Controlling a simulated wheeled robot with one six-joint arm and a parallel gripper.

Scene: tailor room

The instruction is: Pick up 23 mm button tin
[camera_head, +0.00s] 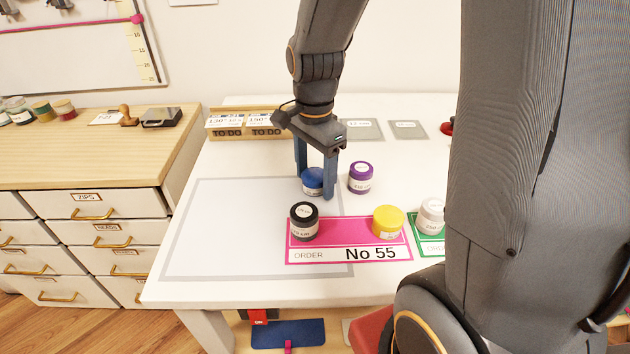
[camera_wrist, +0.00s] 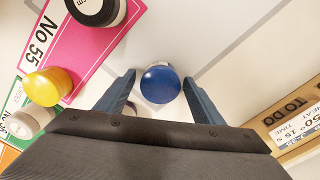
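Several small tins with coloured lids stand upright on the white table; I cannot read which label says 23 mm. A blue-lidded tin (camera_head: 312,181) stands between the fingers of my gripper (camera_head: 316,187). In the wrist view the blue lid (camera_wrist: 160,84) sits between the two fingertips (camera_wrist: 160,82), with a gap on each side, so the gripper is open around it. A purple-lidded tin (camera_head: 360,178) stands just to the right. A black-lidded tin (camera_head: 304,221) and a yellow-lidded tin (camera_head: 388,221) stand on a pink order card (camera_head: 345,234) marked No 55.
A wooden TO DO box (camera_head: 240,124) and grey label plates (camera_head: 408,130) are at the back. A grey-outlined area (camera_head: 225,235) at left is mostly clear.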

